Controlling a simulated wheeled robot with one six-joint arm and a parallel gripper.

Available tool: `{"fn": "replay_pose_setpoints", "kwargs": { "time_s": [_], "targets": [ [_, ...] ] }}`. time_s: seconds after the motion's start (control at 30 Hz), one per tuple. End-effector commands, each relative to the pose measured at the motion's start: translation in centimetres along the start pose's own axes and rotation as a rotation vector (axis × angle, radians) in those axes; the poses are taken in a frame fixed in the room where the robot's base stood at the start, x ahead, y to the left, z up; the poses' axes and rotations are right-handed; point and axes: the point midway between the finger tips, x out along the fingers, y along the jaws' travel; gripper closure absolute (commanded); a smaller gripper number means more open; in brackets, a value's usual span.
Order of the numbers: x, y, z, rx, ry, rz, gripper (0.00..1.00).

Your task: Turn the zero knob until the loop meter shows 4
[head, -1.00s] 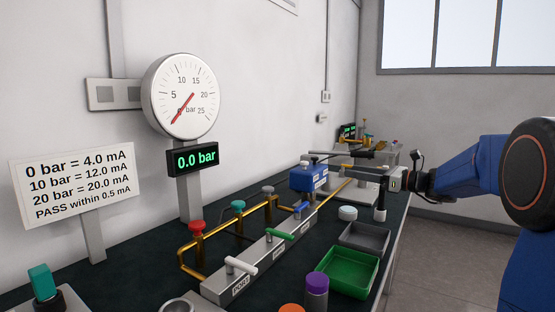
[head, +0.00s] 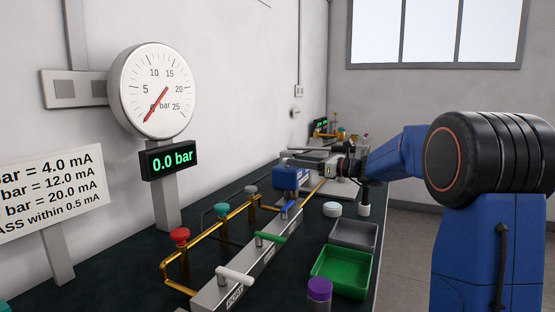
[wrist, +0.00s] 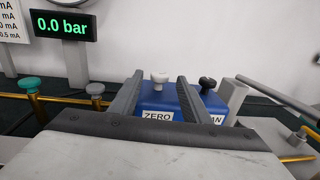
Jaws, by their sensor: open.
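The blue transmitter box (head: 290,178) stands at the far end of the manifold in the head view. In the wrist view, the white zero knob (wrist: 159,79) stands on the blue box (wrist: 182,100) above its ZERO label (wrist: 158,116). A black knob (wrist: 207,84) stands to its right, its label partly hidden. My gripper (wrist: 156,82) is open, its fingers on either side of the white knob in the picture; I cannot tell whether they touch it. My gripper (head: 335,166) is also beside the box in the head view. I cannot identify the loop meter.
A dial gauge (head: 152,90) and display (head: 170,160) read 0.0 bar. The manifold (head: 250,262) carries white, green and blue handles. A green tray (head: 343,270) and grey tray (head: 353,234) lie to its right. A small far display (head: 320,126) is unreadable.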

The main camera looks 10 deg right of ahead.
Motion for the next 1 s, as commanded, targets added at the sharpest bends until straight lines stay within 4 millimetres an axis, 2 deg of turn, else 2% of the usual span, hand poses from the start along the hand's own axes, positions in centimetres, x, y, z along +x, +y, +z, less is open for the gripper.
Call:
{"fn": "replay_pose_setpoints", "kwargs": {
  "time_s": [0.3,0.5,0.7,0.97,1.0],
  "targets": [
    [5.6,0.0,0.0,0.000,0.000,0.001,0.57],
    [8.0,0.0,0.0,0.000,0.000,0.000,0.57],
    [9.0,0.0,0.0,0.001,0.000,0.000,0.57],
    [9.1,0.0,0.0,0.000,0.000,0.000,0.57],
    [9.1,0.0,0.0,0.000,0.000,-0.001,0.64]
  ]
}}
